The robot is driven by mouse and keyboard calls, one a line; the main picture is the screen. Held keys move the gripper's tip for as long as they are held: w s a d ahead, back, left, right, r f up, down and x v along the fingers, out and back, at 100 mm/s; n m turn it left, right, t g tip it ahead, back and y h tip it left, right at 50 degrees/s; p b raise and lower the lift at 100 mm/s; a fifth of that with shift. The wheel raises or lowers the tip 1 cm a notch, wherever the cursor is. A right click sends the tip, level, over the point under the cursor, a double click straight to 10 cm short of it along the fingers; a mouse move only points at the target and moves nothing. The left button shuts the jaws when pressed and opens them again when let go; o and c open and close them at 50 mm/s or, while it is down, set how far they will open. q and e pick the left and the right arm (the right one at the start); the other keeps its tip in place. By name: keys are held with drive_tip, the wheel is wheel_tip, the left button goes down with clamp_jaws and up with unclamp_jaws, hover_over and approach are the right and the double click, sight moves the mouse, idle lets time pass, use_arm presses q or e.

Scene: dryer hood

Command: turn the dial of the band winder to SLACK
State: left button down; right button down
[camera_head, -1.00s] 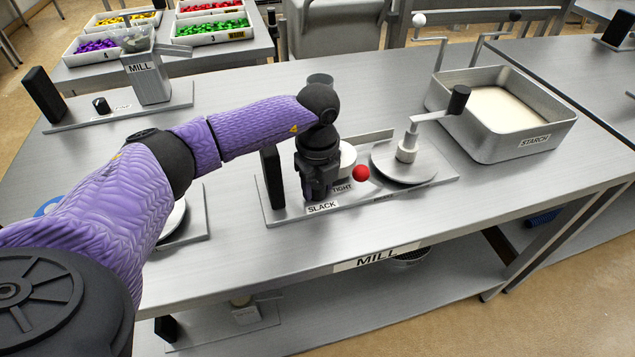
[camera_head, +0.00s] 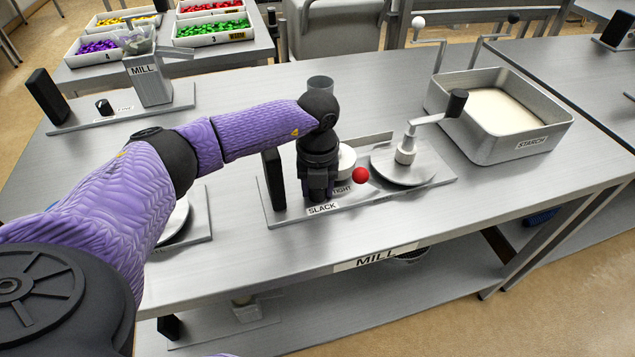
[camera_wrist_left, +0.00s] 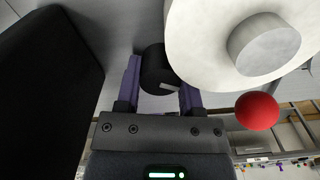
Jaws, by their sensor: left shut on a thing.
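The band winder's grey base plate (camera_head: 375,199) lies on the table, with a SLACK label (camera_head: 322,209) at its front edge and a partly covered TIGHT label (camera_head: 342,189) to the right. My left gripper (camera_head: 318,193) points down over the plate, just behind the SLACK label, and hides the dial in the head view. In the left wrist view, the black dial (camera_wrist_left: 155,70) with a white mark is between the fingers of my left gripper (camera_wrist_left: 160,84), which is shut on it. My right gripper is not in view.
A black upright block (camera_head: 273,180) stands left of the gripper. A white drum (camera_wrist_left: 245,45) and a red ball (camera_head: 360,175) are close on the right, then a crank disc (camera_head: 404,170). A STARCH tray (camera_head: 518,147) stands back right.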

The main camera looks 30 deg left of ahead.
use_arm(q)
drive_tip(key=m, duration=0.5)
drive_tip(key=shift+m, duration=0.3)
drive_tip(key=m, duration=0.5)
drive_tip(key=shift+m, duration=0.4)
drive_tip(key=shift+c, duration=1.1)
unclamp_jaws()
wheel_tip(320, 180, up, 10)
drive_tip(key=shift+p, duration=1.1)
